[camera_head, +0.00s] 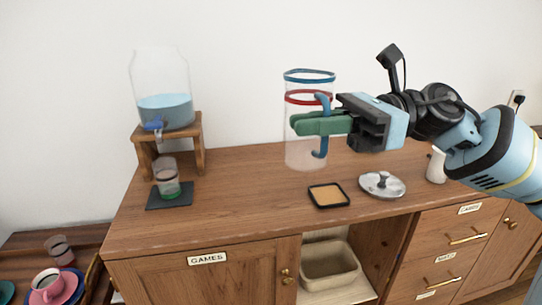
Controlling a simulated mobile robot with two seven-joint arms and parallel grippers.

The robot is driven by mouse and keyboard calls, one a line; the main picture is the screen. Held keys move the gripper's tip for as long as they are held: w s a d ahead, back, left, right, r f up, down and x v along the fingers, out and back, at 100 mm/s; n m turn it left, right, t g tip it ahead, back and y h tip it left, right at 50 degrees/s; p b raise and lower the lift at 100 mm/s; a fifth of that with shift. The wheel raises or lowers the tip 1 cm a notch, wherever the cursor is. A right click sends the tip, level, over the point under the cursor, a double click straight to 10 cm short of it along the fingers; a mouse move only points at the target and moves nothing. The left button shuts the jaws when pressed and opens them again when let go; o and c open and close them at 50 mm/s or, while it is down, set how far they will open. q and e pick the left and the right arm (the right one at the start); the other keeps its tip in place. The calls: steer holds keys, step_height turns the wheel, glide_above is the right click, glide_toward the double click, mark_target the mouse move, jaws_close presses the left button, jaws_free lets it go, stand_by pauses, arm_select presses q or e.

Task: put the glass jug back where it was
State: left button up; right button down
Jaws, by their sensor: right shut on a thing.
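The glass jug (300,154) is a tall clear cylinder with a blue rim, a red band and a blue handle. It is upright at the middle of the picture, over the wooden cabinet top (240,180). My right gripper (318,123) comes in from the right and is shut on the jug at its handle side. Whether the jug's base touches the top, I cannot tell. A black-edged square coaster (328,195) with a tan middle lies empty in front of the jug. A silver lid (382,184) with a knob lies to its right. My left gripper is not in view.
At the left, a glass dispenser (163,85) with blue liquid stands on a wooden stand (199,150). A glass (167,178) stands on a dark mat (157,202) below its tap. A white bottle (436,166) stands at the right.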

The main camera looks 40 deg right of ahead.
steer(key=a+f+m+t, duration=0.1)
steer(key=a+f, duration=0.3)
steer(key=f, duration=0.7)
steer(key=a+f+m+t+h, duration=0.1)
steer(key=a+f, duration=0.3)
steer(key=f, duration=0.7)
steer(key=shift+s+t+h, duration=0.3)
steer(key=shift+t, duration=0.2)
steer(key=shift+a, duration=0.1)
